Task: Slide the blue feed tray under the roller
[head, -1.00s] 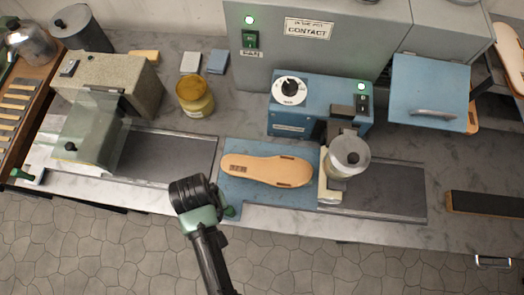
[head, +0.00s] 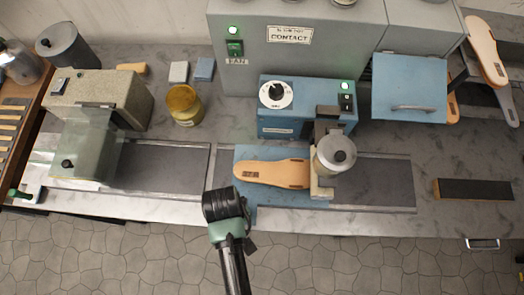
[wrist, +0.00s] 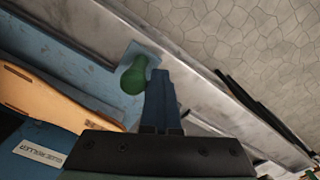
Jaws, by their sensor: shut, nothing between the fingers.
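The blue feed tray (head: 283,195) lies on the bench bed to the left of the roller (head: 335,153). A tan sandal sole (head: 275,172) lies flat on it, with its right end close against the roller stand. The sole also shows in the wrist view (wrist: 50,97). The tray's right end is hidden by the roller and its stand. A green knob (wrist: 134,77) stands on a blue tab at the tray's front edge; my wrist hides it in the head view. My gripper (wrist: 161,85) is shut and empty, its fingers right beside the knob; I cannot tell whether they touch.
The blue machine (head: 308,120) with a dial stands behind the roller. A second press with a clear guard (head: 85,150) is at the left. A jar (head: 184,104) stands behind the bed. A dark bar (head: 475,189) lies at the right. The bed right of the roller is clear.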

